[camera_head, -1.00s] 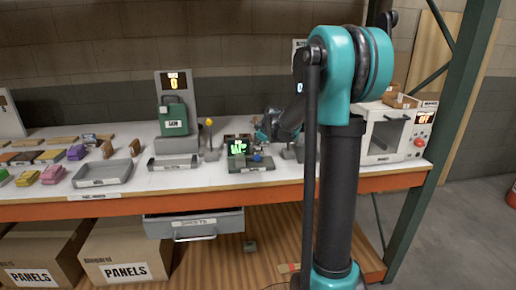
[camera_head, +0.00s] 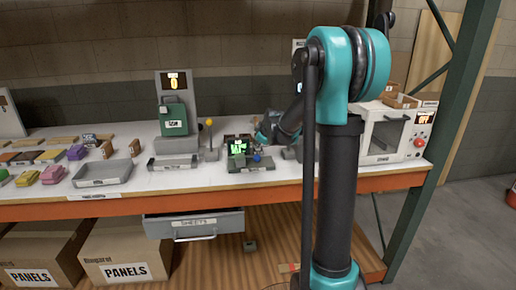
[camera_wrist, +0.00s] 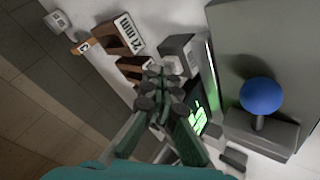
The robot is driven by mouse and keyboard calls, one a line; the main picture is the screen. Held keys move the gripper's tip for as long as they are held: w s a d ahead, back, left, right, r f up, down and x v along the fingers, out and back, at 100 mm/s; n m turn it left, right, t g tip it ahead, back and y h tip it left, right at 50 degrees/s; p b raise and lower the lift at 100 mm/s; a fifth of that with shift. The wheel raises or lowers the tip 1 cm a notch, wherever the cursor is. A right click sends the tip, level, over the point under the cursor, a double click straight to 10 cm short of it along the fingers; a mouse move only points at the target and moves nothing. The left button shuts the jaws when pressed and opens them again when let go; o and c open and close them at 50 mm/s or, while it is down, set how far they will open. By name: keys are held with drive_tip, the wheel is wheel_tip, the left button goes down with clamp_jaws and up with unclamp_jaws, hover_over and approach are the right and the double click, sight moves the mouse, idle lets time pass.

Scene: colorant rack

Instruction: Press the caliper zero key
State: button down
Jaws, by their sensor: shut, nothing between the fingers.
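The caliper station on the bench has a small green-lit display (camera_head: 238,149), which also shows in the wrist view (camera_wrist: 197,116). A blue ball knob (camera_head: 257,157) is at its right front; in the wrist view the blue knob (camera_wrist: 261,96) stands on a grey block right of the display. My gripper (camera_wrist: 157,84) has its fingers together and empty, just left of the display in the wrist view. In the head view its fingers are small and dark beside the display. I cannot make out the zero key, nor whether a fingertip touches anything.
A yellow-topped lever (camera_head: 209,123) and a scale with a green can (camera_head: 173,115) stand left of the station. A white oven (camera_head: 388,132) stands right.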

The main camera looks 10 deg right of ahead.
sight(258, 149)
drive_tip(key=shift+r, duration=0.9)
drive_tip(key=shift+r, duration=2.5)
drive_tip(key=s+d+f+m+g, duration=0.1)
drive_tip(key=s+f+m, duration=0.2)
drive_tip(key=s+f, duration=0.4)
drive_tip(key=s+d+f+m+g+h, duration=0.1)
drive_tip(key=s+f+m, duration=0.3)
drive_tip(key=s, duration=1.6)
drive_tip(key=s+d+f+m+g+h, duration=0.1)
drive_tip(key=s+f+m, duration=0.3)
drive_tip(key=s+f, duration=0.5)
drive_tip(key=s+d+g, duration=0.1)
drive_tip(key=s, duration=0.4)
drive_tip(key=shift+f+g, duration=0.3)
drive_tip(key=shift+g, duration=0.1)
